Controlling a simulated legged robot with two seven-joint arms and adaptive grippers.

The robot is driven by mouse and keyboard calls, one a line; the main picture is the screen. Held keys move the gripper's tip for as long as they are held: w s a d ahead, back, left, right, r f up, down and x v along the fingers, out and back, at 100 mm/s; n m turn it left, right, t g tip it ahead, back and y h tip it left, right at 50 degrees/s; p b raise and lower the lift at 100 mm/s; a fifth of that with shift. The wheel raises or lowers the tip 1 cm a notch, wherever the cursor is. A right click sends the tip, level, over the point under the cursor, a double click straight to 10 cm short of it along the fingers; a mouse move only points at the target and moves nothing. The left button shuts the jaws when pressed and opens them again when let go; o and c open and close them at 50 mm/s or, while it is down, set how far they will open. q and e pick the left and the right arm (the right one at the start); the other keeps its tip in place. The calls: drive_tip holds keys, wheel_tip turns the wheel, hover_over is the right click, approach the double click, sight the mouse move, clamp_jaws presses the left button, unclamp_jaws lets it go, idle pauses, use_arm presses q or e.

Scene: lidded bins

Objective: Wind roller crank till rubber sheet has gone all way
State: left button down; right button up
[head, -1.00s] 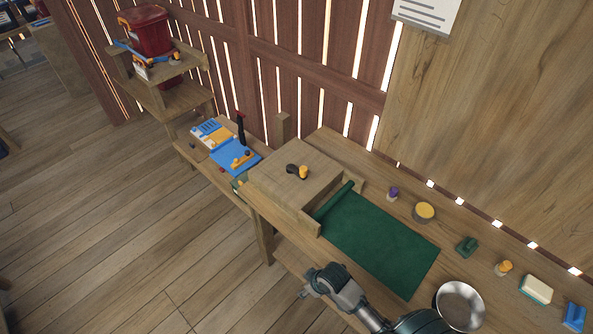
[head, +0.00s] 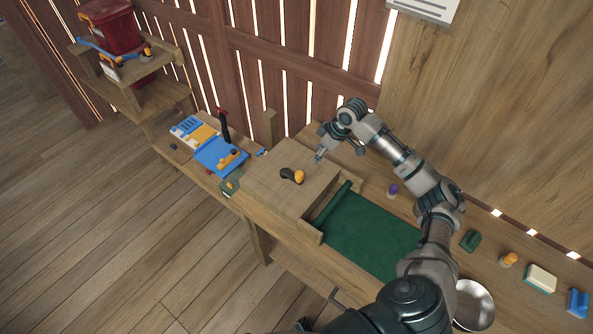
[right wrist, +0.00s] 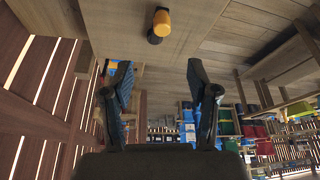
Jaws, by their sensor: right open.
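The roller crank (head: 291,175), a short black arm with an orange knob, sits on top of the wooden roller box (head: 268,183). The green rubber sheet (head: 365,232) lies flat on the bench from the box's right side, with a rolled edge by the box. My arm hides its right end. My right gripper (head: 319,153) is open and empty, above the far right part of the box, apart from the crank. In the right wrist view the crank's orange knob (right wrist: 161,23) shows at the top, beyond the spread fingers (right wrist: 161,75). My left gripper is not in view.
A blue tray (head: 220,157) with an upright dark handle stands left of the box. A metal bowl (head: 474,303), a sponge (head: 540,279) and small stamps stand on the right. A wooden post (head: 269,127) and slatted wall stand behind.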

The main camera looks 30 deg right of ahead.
sight(301, 173)
drive_tip(key=x, duration=1.7)
drive_tip(key=shift+a+f+p, duration=0.15)
drive_tip(key=shift+a+p, duration=0.1)
drive_tip(key=shift+p, duration=0.05)
clamp_jaws()
